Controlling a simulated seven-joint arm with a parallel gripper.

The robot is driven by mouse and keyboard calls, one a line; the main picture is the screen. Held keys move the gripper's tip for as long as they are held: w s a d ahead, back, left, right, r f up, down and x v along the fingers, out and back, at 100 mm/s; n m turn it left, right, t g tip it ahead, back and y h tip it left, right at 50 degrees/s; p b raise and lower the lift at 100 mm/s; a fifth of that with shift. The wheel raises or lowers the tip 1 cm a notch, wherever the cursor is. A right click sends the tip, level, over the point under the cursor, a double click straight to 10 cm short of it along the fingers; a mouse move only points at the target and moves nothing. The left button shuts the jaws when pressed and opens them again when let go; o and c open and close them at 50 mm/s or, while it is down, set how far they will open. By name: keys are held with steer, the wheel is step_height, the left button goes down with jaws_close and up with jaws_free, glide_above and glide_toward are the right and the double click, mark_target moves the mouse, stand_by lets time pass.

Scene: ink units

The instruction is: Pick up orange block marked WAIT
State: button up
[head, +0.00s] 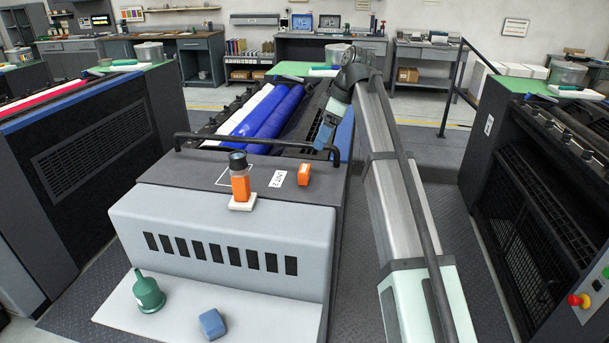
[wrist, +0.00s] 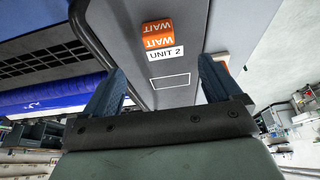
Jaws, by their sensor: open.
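The orange block marked WAIT (head: 304,174) sits on the dark top of the press unit, right of the white UNIT 2 label. In the wrist view the block (wrist: 158,34) shows WAIT on two faces, just beyond the label (wrist: 168,53). My gripper (head: 324,142) is above and behind the block, near the dark rail. In the wrist view my gripper (wrist: 162,66) has its two blue fingers wide apart with nothing between them. The block lies ahead of the fingertips, apart from them.
An orange bottle with a dark cap (head: 240,187) stands on a white pad (head: 242,203) left of the label. A dark rail (head: 258,139) runs behind the block. Blue rollers (head: 265,118) lie behind.

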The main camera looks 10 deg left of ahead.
glide_above(305, 168)
steer(key=d, duration=0.2)
step_height(305, 168, down, 7)
steer(key=shift+d+r, duration=0.1)
steer(key=shift+d, duration=0.05)
steer(key=shift+x, duration=3.15)
steer(key=shift+w, duration=0.1)
steer(key=c, duration=1.1)
